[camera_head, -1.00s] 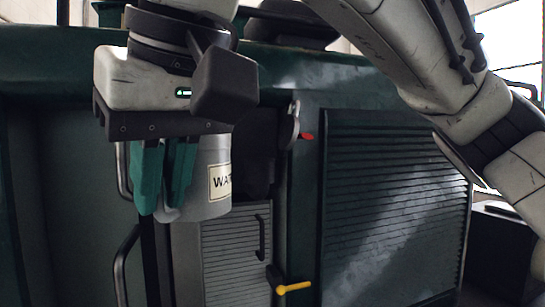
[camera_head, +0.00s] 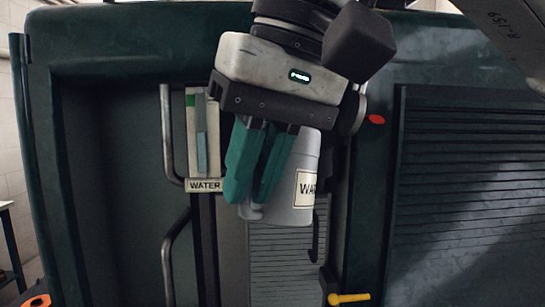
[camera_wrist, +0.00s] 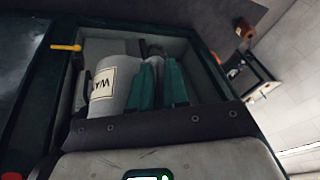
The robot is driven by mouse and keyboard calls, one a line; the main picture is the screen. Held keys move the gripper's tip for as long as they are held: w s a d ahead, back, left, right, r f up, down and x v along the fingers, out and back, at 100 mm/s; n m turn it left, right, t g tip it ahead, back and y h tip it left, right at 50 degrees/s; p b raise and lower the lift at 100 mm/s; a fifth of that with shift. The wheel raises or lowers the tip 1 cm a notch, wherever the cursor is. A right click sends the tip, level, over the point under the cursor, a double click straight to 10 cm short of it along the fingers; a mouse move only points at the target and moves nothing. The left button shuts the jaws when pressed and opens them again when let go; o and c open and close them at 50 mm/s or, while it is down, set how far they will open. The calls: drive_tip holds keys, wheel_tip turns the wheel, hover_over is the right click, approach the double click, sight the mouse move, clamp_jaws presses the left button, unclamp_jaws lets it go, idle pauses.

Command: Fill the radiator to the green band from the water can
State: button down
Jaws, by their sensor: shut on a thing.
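The grey water can (camera_head: 290,205), with a cream label partly reading "WAT", hangs roughly upright in front of the dark green body. My gripper (camera_head: 255,195) is shut on it, with its teal fingers at the can's left side. The wrist view also shows the can (camera_wrist: 104,85) beside the fingers (camera_wrist: 158,85). A gauge (camera_head: 203,140) above a "WATER" plate stands to the left, with a green band near its top and a blue-grey strip. The exact water level is hard to tell. A grey round fitting (camera_head: 353,112) is partly hidden behind my gripper; I cannot tell whether it is the radiator filler.
A red knob (camera_head: 376,119) and a yellow lever (camera_head: 349,298) sit on the body. A large louvred panel (camera_head: 470,190) fills the right. A slatted panel (camera_head: 280,265) lies behind the can.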

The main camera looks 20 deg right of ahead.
drive_tip(key=shift+r, duration=0.15)
drive_tip(key=shift+s+r+g+y+p, duration=0.3)
drive_tip(key=shift+r+y+p, duration=0.15)
drive_tip(key=shift+p, duration=0.35)
idle(0.5)
drive_tip(key=shift+r+g+y+p, duration=0.25)
drive_tip(key=shift+r+g+p, duration=0.15)
drive_tip(key=shift+r+p, duration=0.55)
drive_tip(key=shift+f, duration=0.1)
idle(0.3)
drive_tip(key=shift+w+r+g+y+p, duration=0.1)
drive_tip(key=shift+r+g+y+p, duration=0.25)
drive_tip(key=shift+r, duration=0.55)
